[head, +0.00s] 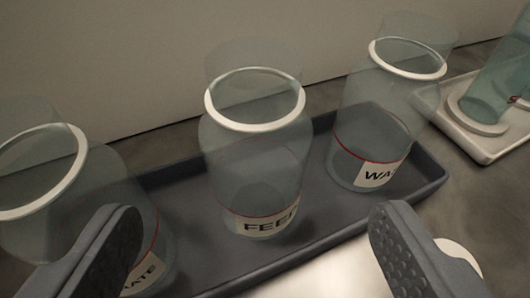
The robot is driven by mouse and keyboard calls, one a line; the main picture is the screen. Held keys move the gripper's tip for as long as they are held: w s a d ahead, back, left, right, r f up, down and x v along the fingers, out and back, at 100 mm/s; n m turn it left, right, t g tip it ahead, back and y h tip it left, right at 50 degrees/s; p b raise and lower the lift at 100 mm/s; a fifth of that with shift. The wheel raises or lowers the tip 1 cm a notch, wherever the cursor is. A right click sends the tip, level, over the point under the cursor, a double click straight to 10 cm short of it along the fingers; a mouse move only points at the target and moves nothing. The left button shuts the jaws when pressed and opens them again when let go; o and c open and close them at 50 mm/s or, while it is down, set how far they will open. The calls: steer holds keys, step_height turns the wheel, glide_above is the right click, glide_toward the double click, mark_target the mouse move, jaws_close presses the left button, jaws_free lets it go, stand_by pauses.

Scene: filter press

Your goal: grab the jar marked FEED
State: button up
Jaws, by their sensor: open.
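The jar marked FEED (255,165) is clear glass with a white ring at its neck and a red-edged white label low on its front. It stands upright in the middle of a dark tray (425,180). My gripper (245,238) is open, with one dark finger at the lower left and the other at the lower right. In the picture, the FEED jar shows between and beyond the fingertips. I see nothing held between the fingers.
A jar with a label ending in "ATE" (95,195) stands at the left, partly behind the left finger. A jar with a label starting "WA" (385,120) stands at the right of the tray. A white tray (480,145) holds a greenish glass vessel (495,80). A plain wall rises behind.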

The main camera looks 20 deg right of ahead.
mark_target(256, 134)
steer(key=shift+x, duration=5.3)
steer(key=shift+r, duration=0.1)
steer(key=shift+c, duration=0.4)
steer(key=c, duration=1)
